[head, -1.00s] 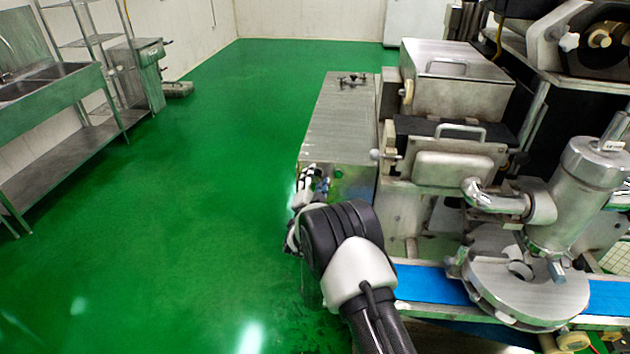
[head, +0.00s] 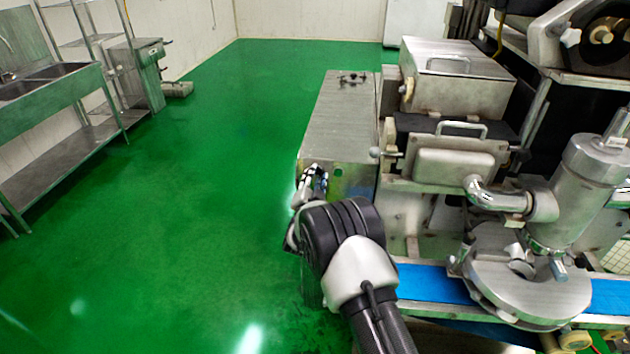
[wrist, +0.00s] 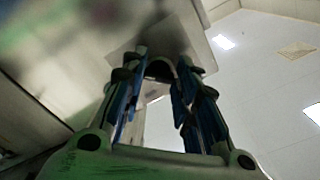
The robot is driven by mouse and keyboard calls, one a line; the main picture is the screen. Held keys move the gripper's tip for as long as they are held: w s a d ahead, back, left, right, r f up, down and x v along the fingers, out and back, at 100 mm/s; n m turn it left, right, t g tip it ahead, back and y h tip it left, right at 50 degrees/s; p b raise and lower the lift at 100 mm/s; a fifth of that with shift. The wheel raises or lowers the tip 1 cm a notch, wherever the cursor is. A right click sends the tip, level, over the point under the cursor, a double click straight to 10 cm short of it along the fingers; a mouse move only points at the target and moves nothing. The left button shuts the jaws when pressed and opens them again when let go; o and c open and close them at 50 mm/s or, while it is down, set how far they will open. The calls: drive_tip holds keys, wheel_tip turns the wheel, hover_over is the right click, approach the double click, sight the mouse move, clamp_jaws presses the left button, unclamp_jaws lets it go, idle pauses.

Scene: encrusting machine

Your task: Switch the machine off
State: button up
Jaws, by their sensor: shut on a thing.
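The machine (head: 455,160) stands at the right of the head view, with a long metal cabinet (head: 340,120) at its left side. My gripper (head: 316,172) is at the near end of this cabinet. In the wrist view my gripper (wrist: 160,78) has its two fingers closed around a small dark rounded piece (wrist: 160,69), which looks like a switch knob. A pale square plate (wrist: 180,35) lies behind it. The fingers cover the sides of the knob, so its setting cannot be read. In the head view the knob is hidden by the gripper.
A blue conveyor belt (head: 430,283) and a round metal turntable (head: 525,290) are right of my arm. A steel sink bench (head: 60,125) and a shelf rack (head: 90,40) stand at the left. The green floor (head: 200,200) between is clear.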

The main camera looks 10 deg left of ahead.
drive_tip(key=n+b, duration=0.2)
drive_tip(key=n, duration=0.1)
drive_tip(key=shift+f, duration=0.2)
drive_tip(key=shift+d+r+n+b, duration=0.15)
drive_tip(key=shift+n+b, duration=0.5)
drive_tip(key=shift+n, duration=2.7)
drive_tip(key=shift+d+n+b, duration=0.15)
drive_tip(key=shift+n+b, duration=0.45)
drive_tip(key=shift+n, duration=2.75)
drive_tip(key=o, duration=1.1)
drive_tip(key=shift+c, duration=0.2)
drive_tip(key=shift+s, duration=0.1)
drive_tip(key=s, duration=1.1)
drive_tip(key=shift+s+a, duration=0.2)
drive_tip(key=shift+s, duration=0.2)
